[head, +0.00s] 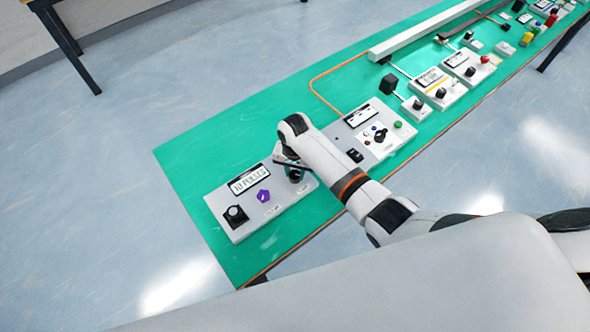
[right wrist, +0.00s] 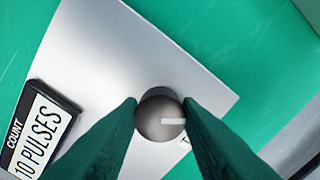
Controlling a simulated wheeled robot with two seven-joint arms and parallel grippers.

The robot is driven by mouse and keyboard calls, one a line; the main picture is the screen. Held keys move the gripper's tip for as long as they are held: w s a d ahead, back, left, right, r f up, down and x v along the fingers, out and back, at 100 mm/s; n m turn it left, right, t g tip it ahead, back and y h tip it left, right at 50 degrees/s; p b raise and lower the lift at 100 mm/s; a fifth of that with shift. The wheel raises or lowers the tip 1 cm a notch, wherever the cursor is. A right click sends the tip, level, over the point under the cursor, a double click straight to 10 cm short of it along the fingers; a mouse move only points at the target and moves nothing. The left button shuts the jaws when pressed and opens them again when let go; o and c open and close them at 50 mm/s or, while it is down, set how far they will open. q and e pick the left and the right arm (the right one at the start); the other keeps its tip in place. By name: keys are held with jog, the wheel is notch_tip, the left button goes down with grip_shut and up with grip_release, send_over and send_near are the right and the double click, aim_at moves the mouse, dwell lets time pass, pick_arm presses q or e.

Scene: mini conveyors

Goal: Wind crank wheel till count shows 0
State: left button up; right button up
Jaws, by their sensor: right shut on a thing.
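My right gripper (head: 293,174) reaches down over the right end of a grey control box (head: 236,224). In the right wrist view its two dark green fingers (right wrist: 161,118) are shut on a round grey knob (right wrist: 158,110) with a white pointer line. I cannot tell whether this knob is the crank wheel. The count display (head: 250,179) is on the same box; in the right wrist view it (right wrist: 42,140) reads COUNT, 10 PULSES. A purple five-sided knob (head: 263,196) and a black round knob (head: 236,214) are also on the box. My left gripper is out of view.
The box sits at the near left end of a long green bench (head: 185,160). A second panel (head: 385,150) with knobs and a display stands to its right, with an orange cable (head: 318,92) behind. More small devices line the far bench. Bare green surface lies left of the box.

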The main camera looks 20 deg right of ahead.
aim_at(295, 173)
jog(key=shift+r+n+p, duration=0.1)
jog(key=shift+n+p, duration=0.95)
jog(key=shift+n, duration=0.35)
jog(key=shift+n+p, duration=0.75)
jog(key=shift+n, duration=1.15)
jog(key=shift+a, duration=0.1)
jog(key=o, duration=1)
notch_tip(295, 173, up, 12)
jog(key=shift+f, duration=0.1)
